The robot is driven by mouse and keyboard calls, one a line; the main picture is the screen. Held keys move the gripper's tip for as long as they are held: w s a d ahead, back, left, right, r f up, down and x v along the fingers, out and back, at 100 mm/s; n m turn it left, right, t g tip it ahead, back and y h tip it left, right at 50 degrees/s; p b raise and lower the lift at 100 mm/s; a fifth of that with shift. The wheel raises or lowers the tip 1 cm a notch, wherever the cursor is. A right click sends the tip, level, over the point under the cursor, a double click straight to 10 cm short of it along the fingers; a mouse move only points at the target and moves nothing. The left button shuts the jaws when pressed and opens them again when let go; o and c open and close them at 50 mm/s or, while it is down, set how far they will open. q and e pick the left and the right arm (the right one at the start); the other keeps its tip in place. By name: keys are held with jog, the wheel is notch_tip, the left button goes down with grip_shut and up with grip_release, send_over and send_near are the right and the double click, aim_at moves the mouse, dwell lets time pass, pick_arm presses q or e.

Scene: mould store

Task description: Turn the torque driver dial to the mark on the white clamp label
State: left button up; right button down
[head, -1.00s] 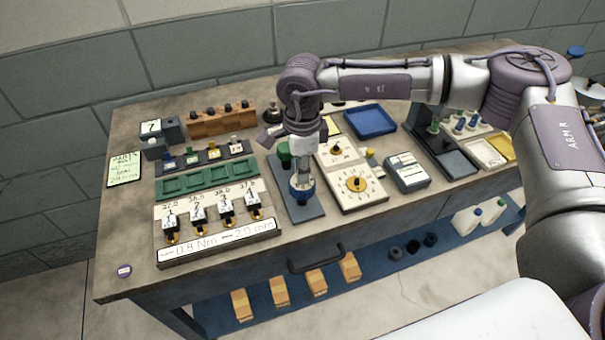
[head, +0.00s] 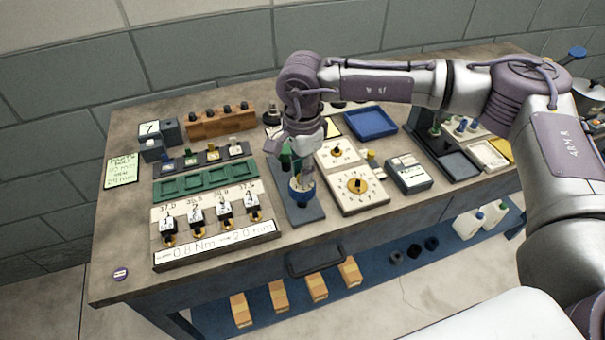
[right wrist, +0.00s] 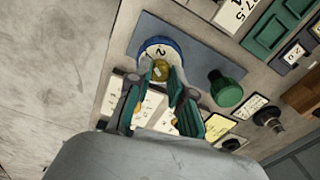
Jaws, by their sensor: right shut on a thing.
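The torque driver dial is a round blue body (head: 301,197) with a white numbered face, on a blue-grey plate (head: 311,214). In the right wrist view the dial (right wrist: 149,44) shows a "2" beside a yellow knob. My right gripper (right wrist: 158,80) has its green-padded fingers around the knob, closed on it. In the head view the gripper (head: 301,170) comes down over the dial and hides part of its face. The white clamp label (head: 222,244) runs along the front of the clamp rack and reads 0.8 Nm and 2.0 mm. My left gripper is out of view.
A green knob (right wrist: 228,91) stands on the same plate. A white panel with a yellow dial (head: 357,186) is close on the right. The clamp rack with several black clamps, and a green tray (head: 207,180), are on the left. The front left bench corner is mostly clear.

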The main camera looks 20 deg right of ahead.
jog(key=shift+f+n+b, duration=0.1)
jog(key=shift+n+b, duration=0.3)
jog(key=shift+n, duration=0.3)
jog(key=shift+n+b, duration=0.4)
jog(key=shift+n, duration=0.9)
